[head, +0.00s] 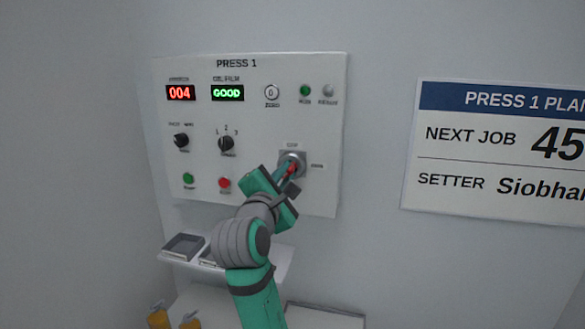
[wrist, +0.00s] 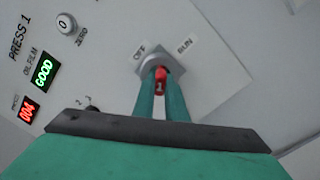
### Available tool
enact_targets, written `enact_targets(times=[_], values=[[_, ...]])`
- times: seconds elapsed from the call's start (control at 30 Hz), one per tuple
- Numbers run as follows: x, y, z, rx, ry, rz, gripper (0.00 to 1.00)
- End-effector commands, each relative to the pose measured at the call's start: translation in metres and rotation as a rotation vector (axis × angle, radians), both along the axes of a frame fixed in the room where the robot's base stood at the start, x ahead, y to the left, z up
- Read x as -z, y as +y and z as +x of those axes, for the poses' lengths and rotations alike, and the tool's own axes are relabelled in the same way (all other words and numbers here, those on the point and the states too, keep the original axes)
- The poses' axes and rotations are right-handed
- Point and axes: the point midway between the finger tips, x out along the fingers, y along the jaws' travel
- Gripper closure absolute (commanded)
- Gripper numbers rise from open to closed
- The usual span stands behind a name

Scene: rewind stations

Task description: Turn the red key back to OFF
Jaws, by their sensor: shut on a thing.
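The red key (head: 291,169) sits in a grey lock plate (head: 295,158) at the lower right of the PRESS 1 panel. It also shows in the wrist view (wrist: 161,80), between my fingers. My gripper (head: 288,166) is shut on the red key, with one green finger on each side of it. In the wrist view the OFF label (wrist: 139,52) is at the upper left of the lock and the RUN label (wrist: 185,46) is at the upper right. The key's exact angle is hard to tell behind my fingers.
The panel (head: 258,70) carries a red 004 display (head: 180,93), a green GOOD display (head: 227,93), black knobs (head: 181,141), a green button (head: 188,179) and a red button (head: 224,183). A shelf with trays (head: 184,246) juts out below. A sign (head: 500,150) hangs at right.

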Motion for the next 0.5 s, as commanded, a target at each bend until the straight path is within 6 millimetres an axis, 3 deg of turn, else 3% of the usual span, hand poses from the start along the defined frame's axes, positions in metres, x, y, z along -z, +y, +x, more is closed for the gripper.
enact_targets(times=[0.3,0.5], values=[[0.0004,-0.0031,-0.0001,0.003,0.133,-0.398,1.0],[0.0011,-0.0013,0.0,-0.001,0.175,-0.525,1.0]])
